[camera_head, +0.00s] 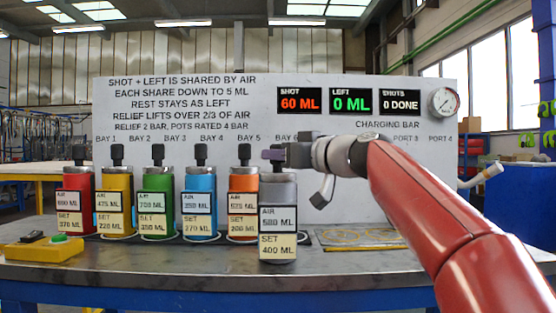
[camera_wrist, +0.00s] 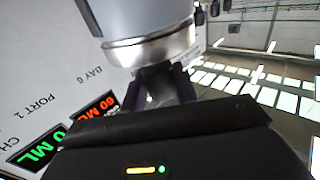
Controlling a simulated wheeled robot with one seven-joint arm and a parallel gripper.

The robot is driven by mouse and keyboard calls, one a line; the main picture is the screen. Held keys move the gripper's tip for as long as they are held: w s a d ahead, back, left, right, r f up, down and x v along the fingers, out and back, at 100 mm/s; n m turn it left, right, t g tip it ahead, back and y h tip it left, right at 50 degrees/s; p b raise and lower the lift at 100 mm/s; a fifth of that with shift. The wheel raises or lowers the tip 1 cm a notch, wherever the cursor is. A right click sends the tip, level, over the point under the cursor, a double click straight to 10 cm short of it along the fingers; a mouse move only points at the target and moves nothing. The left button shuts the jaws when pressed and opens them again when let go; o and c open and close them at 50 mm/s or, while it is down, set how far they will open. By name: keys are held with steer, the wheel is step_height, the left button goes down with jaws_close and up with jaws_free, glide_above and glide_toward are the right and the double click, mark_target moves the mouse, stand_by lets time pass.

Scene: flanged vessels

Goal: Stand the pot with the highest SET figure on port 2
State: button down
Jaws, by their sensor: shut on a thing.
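My gripper (camera_head: 276,156) is shut on the black top of the grey pot (camera_head: 278,194), which is upright with labels AIR 580 ML and SET 400 ML. It hangs or stands nearer than the row; I cannot tell if its base touches the bench. In the wrist view my gripper (camera_wrist: 165,88) holds the grey pot (camera_wrist: 150,45). The red (camera_head: 77,182), yellow (camera_head: 115,182), green (camera_head: 157,182), blue (camera_head: 200,182) and orange (camera_head: 243,182) pots show SET 370, 220, 350, 270 and 200, small print. Port 2 is hidden behind my arm.
Yellow rings (camera_head: 350,238) mark the bench right of the grey pot, partly behind my arm. The panel (camera_head: 250,120) behind reads SHOT 60 ML, LEFT 0 ML, 0 DONE. A gauge (camera_head: 444,102) is at its right. A yellow button box (camera_head: 45,248) sits at the left.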

steer(key=c, duration=1.1)
jaws_free()
steer(key=shift+f, duration=0.1)
